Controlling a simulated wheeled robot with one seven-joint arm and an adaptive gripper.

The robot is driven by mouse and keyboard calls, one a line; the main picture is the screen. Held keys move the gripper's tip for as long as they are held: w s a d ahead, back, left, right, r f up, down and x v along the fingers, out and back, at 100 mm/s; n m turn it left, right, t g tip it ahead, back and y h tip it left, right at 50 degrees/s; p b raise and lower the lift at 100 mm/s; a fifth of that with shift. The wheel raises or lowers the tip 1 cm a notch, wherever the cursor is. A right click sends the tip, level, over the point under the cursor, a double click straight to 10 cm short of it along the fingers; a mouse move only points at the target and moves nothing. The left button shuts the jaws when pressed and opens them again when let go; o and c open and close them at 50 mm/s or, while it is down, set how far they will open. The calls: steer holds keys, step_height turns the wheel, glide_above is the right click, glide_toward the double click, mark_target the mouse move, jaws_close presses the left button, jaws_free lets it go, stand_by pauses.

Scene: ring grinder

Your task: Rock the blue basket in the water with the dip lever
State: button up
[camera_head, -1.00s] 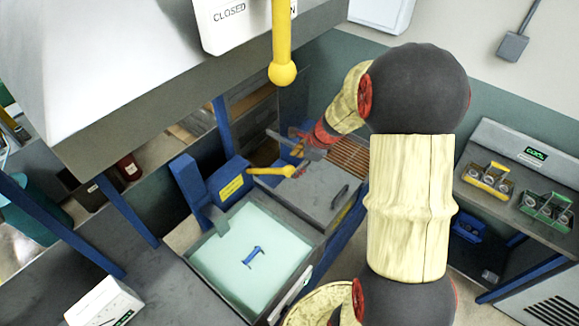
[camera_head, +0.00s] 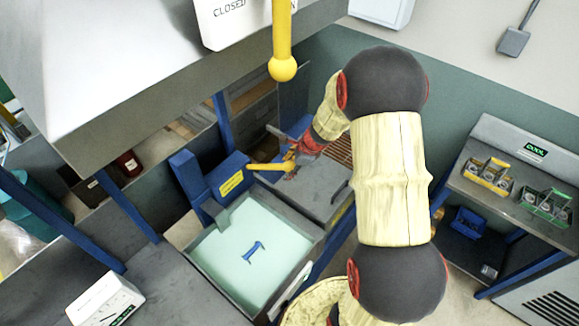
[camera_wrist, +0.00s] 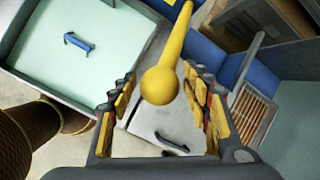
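The dip lever (camera_head: 262,166) is a yellow rod ending in a ball knob, on a blue box (camera_head: 229,178) behind the water tank (camera_head: 203,258). In the wrist view its yellow knob (camera_wrist: 158,86) lies between my fingers, with a gap on each side. My gripper (camera_head: 292,160) is open around the knob; its fingers also show in the wrist view (camera_wrist: 158,92). The blue basket shows only as a blue handle (camera_head: 254,251) in the pale water; the same handle (camera_wrist: 79,44) shows in the wrist view. The rest of the basket is hidden.
A grey lid with a dark handle (camera_wrist: 172,145) lies beside the tank, under my gripper. A brown slatted grate (camera_wrist: 252,115) is to its right. A yellow hanging rod with a ball (camera_head: 283,68) comes down from above. A bench with yellow and green baskets (camera_head: 547,207) stands at right.

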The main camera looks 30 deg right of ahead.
jaws_close()
stand_by(0.5)
